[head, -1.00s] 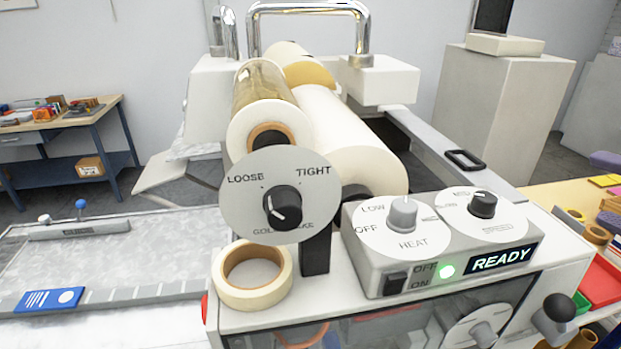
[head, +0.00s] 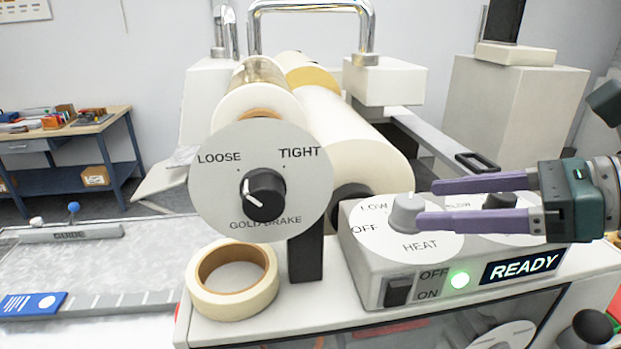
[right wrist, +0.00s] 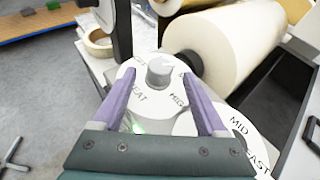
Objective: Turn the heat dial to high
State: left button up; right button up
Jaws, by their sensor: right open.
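The heat dial is a grey knob (head: 407,212) on a round white plate (head: 420,246) marked OFF, LOW and HEAT, on the white control box. Its pointer mark is at the top, near LOW. My right gripper (head: 412,203) comes in from the right, open, with its purple fingertips level with the knob, one on the far side and one on the near side. In the right wrist view the knob (right wrist: 159,72) stands ahead between the two fingers, seemingly without contact. The high marking is hidden behind my fingers in the head view. My left gripper is not in view.
A second black knob (head: 500,202) stands under my right gripper. The gold brake dial (head: 264,195) stands to the left. A tape roll (head: 233,280) lies at the front. A black switch (head: 398,290), green light (head: 460,280) and READY display (head: 522,266) are on the box front.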

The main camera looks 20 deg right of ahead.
aim_at(422, 204)
jog(key=p+x, duration=0.1)
jog(key=x, duration=0.1)
jog(key=shift+w+a, duration=0.2)
jog(key=shift+w, duration=0.2)
jog(key=shift+x, duration=0.9)
jog(key=shift+s+f, duration=0.1)
jog(key=shift+f, duration=0.05)
grip_shut()
